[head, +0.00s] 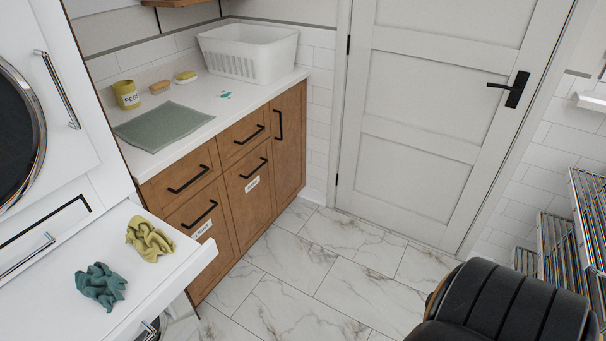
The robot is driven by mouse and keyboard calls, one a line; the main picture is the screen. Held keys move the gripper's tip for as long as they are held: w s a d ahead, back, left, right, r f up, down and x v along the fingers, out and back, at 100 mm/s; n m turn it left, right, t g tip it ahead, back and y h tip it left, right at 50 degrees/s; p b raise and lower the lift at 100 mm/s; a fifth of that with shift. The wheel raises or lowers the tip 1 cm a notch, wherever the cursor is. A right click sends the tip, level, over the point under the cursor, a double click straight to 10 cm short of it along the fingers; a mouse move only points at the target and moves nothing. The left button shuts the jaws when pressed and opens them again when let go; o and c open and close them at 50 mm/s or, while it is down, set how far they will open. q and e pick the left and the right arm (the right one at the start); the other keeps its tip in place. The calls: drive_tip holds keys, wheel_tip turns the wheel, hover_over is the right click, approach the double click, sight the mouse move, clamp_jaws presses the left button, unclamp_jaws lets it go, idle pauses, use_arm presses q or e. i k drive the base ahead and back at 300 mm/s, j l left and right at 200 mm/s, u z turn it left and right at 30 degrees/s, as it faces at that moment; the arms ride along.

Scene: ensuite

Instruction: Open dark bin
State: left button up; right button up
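A wooden cabinet (286,128) with black bar handles stands under a white counter along the left wall. Its two lower fronts carry white labels. One label (203,228) is on the left lower front (200,245), and the other label (252,183) is on the front to its right (252,208). The print is too small for me to tell surely which one marks the dark bin. Both fronts look closed, flush with the cabinet. Neither of my grippers is in view.
A white pull-out shelf (185,258) holds yellow (149,239) and teal (101,286) cloths at lower left. A white basket (248,55) stands on the counter. A black padded object (500,310) is at lower right, near metal racks (550,245). Marble floor before the cabinet is clear.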

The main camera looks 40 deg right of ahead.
sight(249, 183)
drive_tip(key=z, duration=1.05)
drive_tip(key=i+l+u, duration=0.15)
drive_tip(key=i, duration=0.15)
drive_tip(key=i+l+u, duration=0.15)
drive_tip(key=i, duration=0.15)
